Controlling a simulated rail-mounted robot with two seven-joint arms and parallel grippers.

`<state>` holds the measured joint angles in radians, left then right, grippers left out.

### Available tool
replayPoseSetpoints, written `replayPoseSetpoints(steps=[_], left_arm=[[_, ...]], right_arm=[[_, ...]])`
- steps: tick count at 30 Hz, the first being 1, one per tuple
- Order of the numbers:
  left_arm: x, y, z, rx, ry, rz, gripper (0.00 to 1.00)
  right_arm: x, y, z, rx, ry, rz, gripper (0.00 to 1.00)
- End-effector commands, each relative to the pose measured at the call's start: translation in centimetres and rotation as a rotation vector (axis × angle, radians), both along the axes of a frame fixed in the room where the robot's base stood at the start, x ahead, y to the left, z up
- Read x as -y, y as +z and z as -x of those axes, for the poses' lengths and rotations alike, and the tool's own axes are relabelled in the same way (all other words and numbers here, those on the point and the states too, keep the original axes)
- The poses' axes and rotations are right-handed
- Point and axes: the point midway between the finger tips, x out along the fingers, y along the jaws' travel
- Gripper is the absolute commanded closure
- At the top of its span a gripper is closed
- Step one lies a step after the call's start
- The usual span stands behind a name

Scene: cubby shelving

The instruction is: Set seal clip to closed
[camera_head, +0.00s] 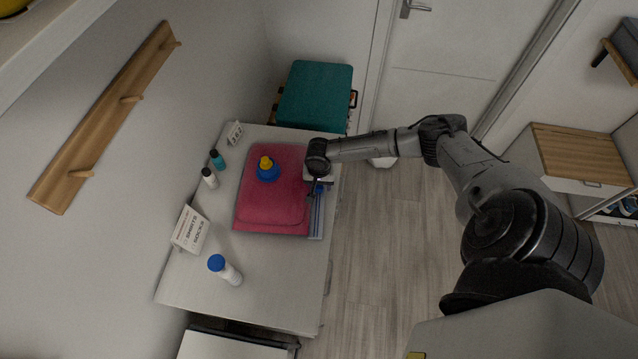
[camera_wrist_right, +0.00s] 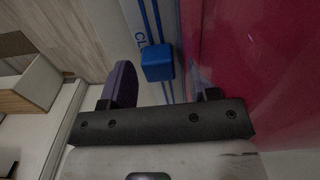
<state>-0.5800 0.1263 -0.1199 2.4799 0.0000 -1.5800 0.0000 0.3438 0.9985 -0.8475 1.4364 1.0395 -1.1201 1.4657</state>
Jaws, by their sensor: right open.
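A puffy pink bag (camera_head: 270,205) with a blue and yellow cap (camera_head: 267,169) lies on the white table. A pale strip with blue lines (camera_head: 316,220) runs along its right edge. The seal clip (camera_wrist_right: 158,62) is a small blue block on this strip, with the letters "CL" beside it in the right wrist view. My right gripper (camera_wrist_right: 163,92) is open. Its fingers stand on either side of the strip, a little short of the clip in the picture; I cannot tell whether they touch anything. In the head view the right gripper (camera_head: 316,184) partly hides the clip. My left gripper is out of view.
Small bottles (camera_head: 217,159) and a standing sign (camera_head: 190,230) are left of the bag. A teal-topped stool or box (camera_head: 315,94) is behind the table. Open floor (camera_head: 385,260) lies to the right.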

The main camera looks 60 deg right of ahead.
Motion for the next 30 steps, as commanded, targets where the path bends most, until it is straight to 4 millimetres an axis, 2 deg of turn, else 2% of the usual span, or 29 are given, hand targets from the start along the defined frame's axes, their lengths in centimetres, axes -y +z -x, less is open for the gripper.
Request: replayPoseSetpoints(steps=[4,21,27,30], left_arm=[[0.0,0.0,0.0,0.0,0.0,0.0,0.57],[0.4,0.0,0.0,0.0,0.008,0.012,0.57],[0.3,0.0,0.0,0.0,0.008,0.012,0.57],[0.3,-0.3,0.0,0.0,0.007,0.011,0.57]], right_arm=[[0.0,0.0,0.0,0.0,0.0,0.0,0.46],[0.0,0.0,0.0,-0.001,-0.001,0.0,1.0],[0.1,0.0,0.0,-0.001,-0.001,0.0,1.0],[1.2,-0.1,-0.6,-0.001,-0.005,0.003,1.0]])
